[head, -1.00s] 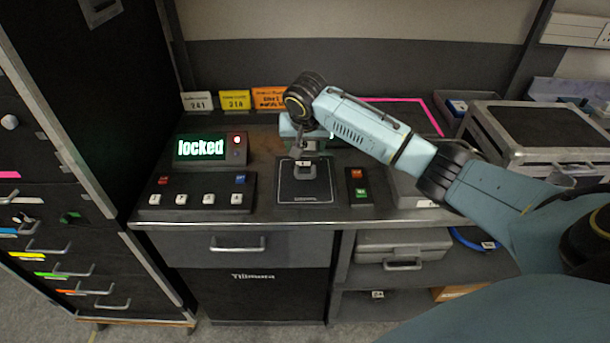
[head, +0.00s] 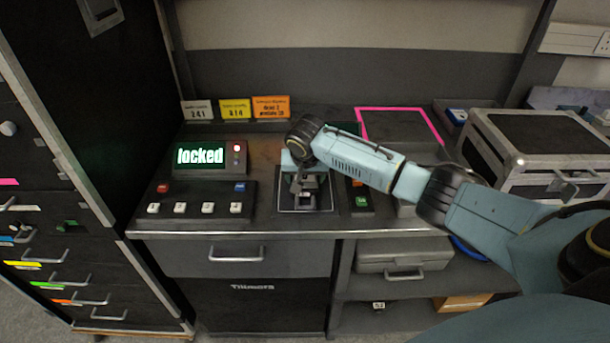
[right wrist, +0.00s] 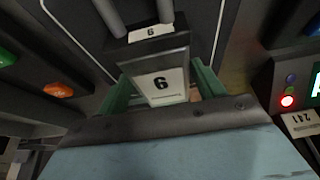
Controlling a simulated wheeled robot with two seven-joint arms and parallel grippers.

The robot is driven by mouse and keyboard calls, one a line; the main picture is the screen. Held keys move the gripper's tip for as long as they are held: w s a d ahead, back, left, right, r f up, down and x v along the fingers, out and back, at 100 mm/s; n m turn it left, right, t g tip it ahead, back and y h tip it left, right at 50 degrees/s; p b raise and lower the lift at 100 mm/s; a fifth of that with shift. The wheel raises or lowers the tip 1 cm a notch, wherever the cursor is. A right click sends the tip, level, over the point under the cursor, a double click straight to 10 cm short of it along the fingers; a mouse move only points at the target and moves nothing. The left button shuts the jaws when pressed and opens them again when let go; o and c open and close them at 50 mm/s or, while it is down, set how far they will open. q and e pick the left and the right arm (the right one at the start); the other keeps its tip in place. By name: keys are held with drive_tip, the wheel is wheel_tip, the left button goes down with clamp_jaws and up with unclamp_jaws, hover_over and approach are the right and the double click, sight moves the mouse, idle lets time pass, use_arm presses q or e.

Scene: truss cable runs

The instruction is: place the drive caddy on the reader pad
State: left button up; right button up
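The drive caddy (head: 309,200) is a small dark block over the reader pad. In the right wrist view the caddy (right wrist: 160,86) shows white labels that read 6 or 9, between the teal fingers. My right gripper (head: 303,178) reaches down from above and is shut on the caddy. The reader pad (head: 326,203) is a dark plate with a thin light outline on the bench. I cannot tell whether the caddy touches it. My left gripper is not in view.
A screen reading "locked" (head: 203,156) with a red light and a button panel (head: 200,208) stand left of the pad. A metal-edged case (head: 540,150) stands at the right. Label cards (head: 235,108) stand behind.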

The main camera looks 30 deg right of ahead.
drive_tip(key=o, duration=0.3)
drive_tip(key=shift+r, duration=0.1)
drive_tip(key=p+v, duration=0.2)
drive_tip(key=v, duration=1)
